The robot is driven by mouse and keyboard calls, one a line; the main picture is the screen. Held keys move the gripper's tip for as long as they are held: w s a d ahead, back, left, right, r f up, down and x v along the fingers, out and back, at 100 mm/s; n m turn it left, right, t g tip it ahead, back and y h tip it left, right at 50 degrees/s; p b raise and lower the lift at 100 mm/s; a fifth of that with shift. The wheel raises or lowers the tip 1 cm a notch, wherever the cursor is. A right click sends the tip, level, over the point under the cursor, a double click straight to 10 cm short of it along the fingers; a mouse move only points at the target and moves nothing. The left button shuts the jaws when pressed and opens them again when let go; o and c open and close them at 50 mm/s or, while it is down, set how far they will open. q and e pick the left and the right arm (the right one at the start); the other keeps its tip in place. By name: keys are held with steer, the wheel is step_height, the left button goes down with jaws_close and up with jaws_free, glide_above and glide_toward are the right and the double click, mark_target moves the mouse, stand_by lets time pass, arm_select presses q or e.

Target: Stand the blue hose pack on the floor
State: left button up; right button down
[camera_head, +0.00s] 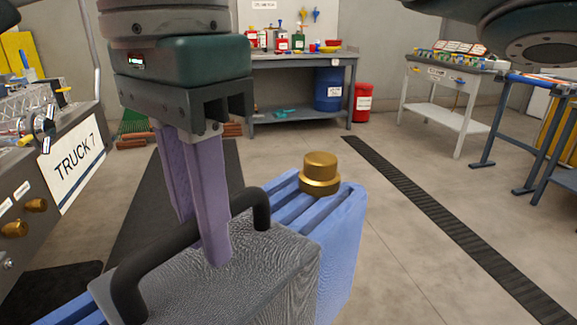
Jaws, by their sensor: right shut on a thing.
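The blue hose pack (342,232) fills the lower middle of the head view. It has a ribbed blue body, a grey textured block (255,275) on the near side, a brass cap (320,174) and a black arched handle (160,258). My right gripper (204,240), with purple fingers pointing down, is shut on the handle, with the bar passing between the fingers. The pack looks roughly upright. Its bottom is out of the picture, so I cannot tell whether it touches the floor. My left gripper is not in view.
A truck panel marked TRUCK 7 (78,163) stands close on the left. Grey floor (440,235) with a dark drain strip (430,215) is open to the right. A workbench (290,62), a red bin (363,102), a white side table (440,110) and blue trestles (520,130) stand farther back.

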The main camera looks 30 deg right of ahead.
steer(key=s+d+f+m+b, duration=0.1)
steer(key=f+m+b, duration=1.1)
steer(key=f+b, duration=1.4)
steer(key=s+d+f+m+b, duration=0.1)
steer(key=f+m+b, duration=1.2)
steer(key=f+b, duration=1.3)
step_height(320, 180, down, 20)
steer(key=shift+s+d+f, duration=0.25)
steer(key=shift+s+d, duration=0.15)
steer(key=shift+s, duration=0.1)
steer(key=shift+w, duration=0.1)
steer(key=c, duration=0.8)
jaws_free()
steer(key=shift+f, duration=0.1)
